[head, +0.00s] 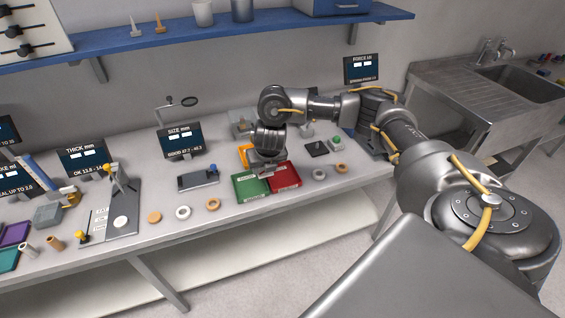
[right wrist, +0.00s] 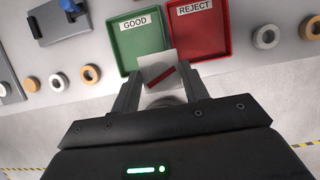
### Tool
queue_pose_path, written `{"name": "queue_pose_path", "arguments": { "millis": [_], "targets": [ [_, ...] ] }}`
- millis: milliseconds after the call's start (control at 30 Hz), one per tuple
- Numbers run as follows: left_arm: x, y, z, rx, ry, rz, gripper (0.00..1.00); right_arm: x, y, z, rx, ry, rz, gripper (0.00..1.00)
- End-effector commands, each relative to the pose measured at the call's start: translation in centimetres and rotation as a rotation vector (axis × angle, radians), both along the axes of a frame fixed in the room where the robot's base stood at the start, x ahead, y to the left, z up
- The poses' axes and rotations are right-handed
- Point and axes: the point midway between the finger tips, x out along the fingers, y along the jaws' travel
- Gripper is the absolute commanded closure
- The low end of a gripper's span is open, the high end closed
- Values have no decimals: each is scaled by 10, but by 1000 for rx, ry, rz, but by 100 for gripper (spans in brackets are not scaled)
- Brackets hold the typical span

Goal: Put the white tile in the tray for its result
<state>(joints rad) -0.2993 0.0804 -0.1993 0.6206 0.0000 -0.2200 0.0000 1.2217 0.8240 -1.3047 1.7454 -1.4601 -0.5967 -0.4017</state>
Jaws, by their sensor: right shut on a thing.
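My right gripper (right wrist: 161,88) is shut on the white tile (right wrist: 154,68), a small square plate with a dark red bar across it. In the right wrist view the tile overlaps the lower inner corners of two trays, by the gap between them. The green tray (head: 244,188) is labelled GOOD and is on the left; it also shows in the right wrist view (right wrist: 137,46). The red tray (head: 285,178) is labelled REJECT and is on the right; it also shows in the right wrist view (right wrist: 197,42). In the head view my right gripper (head: 268,172) hangs over the trays, and the tile is hard to make out.
A grey gauge (head: 198,179) lies left of the green tray. Several rings lie along the front edge, such as a white ring (head: 183,212). A sink (head: 510,85) is at the right.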

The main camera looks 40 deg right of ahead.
Motion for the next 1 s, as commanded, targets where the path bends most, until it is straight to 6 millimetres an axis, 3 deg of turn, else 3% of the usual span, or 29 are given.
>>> {"name": "queue_pose_path", "arguments": {
  "millis": [33,167,400,733,1000],
  "targets": [
    [0,0,-10,0,1,0,100,2,-15,-14,3,4,-10,78],
    [-1,0,-24,-1,1,0,100,10,-47,-29,2,5,-9,78],
    [-1,-1,-52,-1,1,0,100,18,-79,-70,2,3,-3,78],
    [-1,-1,-59,-2,2,0,100,22,-90,-78,-1,0,2,78],
    [-1,-1,-68,-1,2,-1,100,22,-92,-109,2,3,1,78]
  ]
}}
